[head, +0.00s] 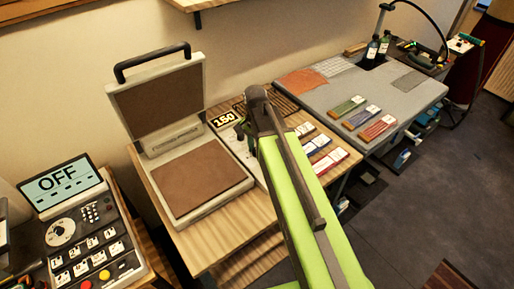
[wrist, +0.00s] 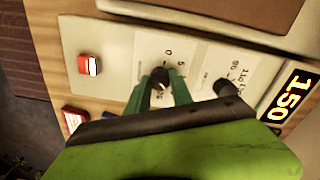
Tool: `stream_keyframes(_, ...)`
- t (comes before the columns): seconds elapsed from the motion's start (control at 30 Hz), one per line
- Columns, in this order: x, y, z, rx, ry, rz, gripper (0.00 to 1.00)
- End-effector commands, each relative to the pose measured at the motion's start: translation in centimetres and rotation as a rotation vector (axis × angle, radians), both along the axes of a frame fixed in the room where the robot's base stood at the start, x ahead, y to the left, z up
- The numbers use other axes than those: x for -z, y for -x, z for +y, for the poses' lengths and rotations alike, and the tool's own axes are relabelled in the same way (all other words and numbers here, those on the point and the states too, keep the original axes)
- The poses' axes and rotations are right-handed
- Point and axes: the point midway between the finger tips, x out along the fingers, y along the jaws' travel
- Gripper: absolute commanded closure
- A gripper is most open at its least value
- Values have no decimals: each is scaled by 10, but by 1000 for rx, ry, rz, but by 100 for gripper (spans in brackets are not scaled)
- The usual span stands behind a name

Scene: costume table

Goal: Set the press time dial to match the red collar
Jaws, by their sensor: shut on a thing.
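The heat press (head: 203,182) stands open on a wooden table, with brown pads on lid and base. In the wrist view its pale control panel (wrist: 196,58) has two dark dials. My gripper (wrist: 160,88) has its green fingers on either side of the dial marked 0 and 5 (wrist: 159,77), which looks like the time dial, and is shut on it. The other dial (wrist: 222,87), marked around 90 and 110, is to the right. The dial's exact setting is unclear. In the head view my arm hides most of the panel. I cannot identify a red collar for certain.
A lit display (head: 225,118) reads 150. Labelled green (head: 346,107), blue (head: 361,118) and red (head: 378,129) pieces lie on the grey table (head: 415,92). A console (head: 95,245) with an OFF screen is at left.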

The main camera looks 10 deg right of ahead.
Motion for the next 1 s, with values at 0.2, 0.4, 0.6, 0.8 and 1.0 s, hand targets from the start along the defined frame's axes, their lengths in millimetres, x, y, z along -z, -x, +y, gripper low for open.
stream_keyframes(0.2, 0, -3, 0, -1, 0, -7, 100)
stream_keyframes(0.4, 0, -2, 0, -2, 0, -4, 51)
stream_keyframes(0.6, 0, -1, 1, -2, 0, -3, 51)
stream_keyframes(0.8, -7, -1, 1, -2, 0, -1, 51)
stream_keyframes(1.0, -36, -1, 1, -2, 0, -1, 51)
